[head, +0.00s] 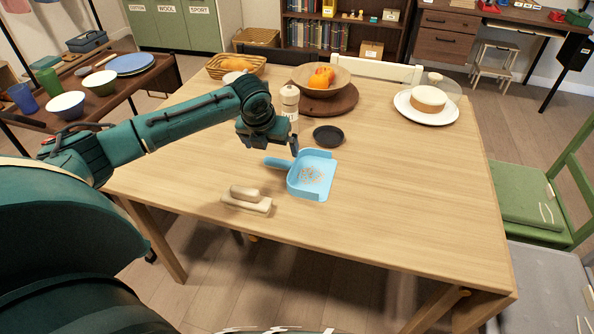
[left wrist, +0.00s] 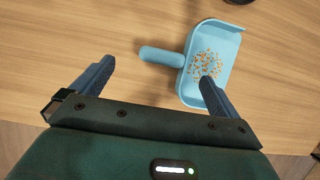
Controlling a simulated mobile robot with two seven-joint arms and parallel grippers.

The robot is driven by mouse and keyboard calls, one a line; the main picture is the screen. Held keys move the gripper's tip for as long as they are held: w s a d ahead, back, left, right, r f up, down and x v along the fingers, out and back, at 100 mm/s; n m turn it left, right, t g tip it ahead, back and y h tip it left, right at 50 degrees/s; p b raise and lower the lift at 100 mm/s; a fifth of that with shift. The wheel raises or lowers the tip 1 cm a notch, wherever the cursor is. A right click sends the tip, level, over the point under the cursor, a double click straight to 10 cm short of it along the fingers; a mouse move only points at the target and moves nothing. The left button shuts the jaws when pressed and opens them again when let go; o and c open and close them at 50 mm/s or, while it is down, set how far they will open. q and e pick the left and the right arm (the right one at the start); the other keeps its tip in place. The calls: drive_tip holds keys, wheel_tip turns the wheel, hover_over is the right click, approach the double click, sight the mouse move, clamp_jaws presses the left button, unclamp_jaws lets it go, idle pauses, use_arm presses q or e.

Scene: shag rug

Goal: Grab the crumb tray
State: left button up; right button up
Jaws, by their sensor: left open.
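The crumb tray (head: 325,163) is a light blue dustpan lying on the wooden table, with orange-brown crumbs in its pan. Its short handle (head: 278,163) points left in the head view. My left gripper (head: 268,147) is open and empty above the handle. In the left wrist view, the tray (left wrist: 224,42) lies to the right, and its handle (left wrist: 162,57) shows between the two spread fingers of my left gripper (left wrist: 156,74). The right finger overlaps the crumb area in that view. My right gripper is not in view.
A brush with a pale wooden handle (head: 248,200) lies at the table's near left. A black dish (head: 328,135) and a white grinder (head: 290,101) stand behind the tray. A fruit bowl, basket and cake plate (head: 427,118) are farther back. The right side of the table (head: 430,200) is clear.

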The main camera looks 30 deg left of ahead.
sight(277, 161)
use_arm(q)
drive_tip(key=shift+x, duration=0.85)
drive_tip(key=x, duration=0.2)
drive_tip(key=d+x, duration=0.1)
drive_tip(key=x, duration=0.1)
drive_tip(key=shift+s+f, duration=0.1)
drive_tip(key=shift+f, duration=0.1)
drive_tip(key=shift+a+f+b, duration=0.15)
drive_tip(key=shift+f+b, duration=0.15)
drive_tip(key=shift+f, duration=0.2)
drive_tip(key=shift+c, duration=0.3)
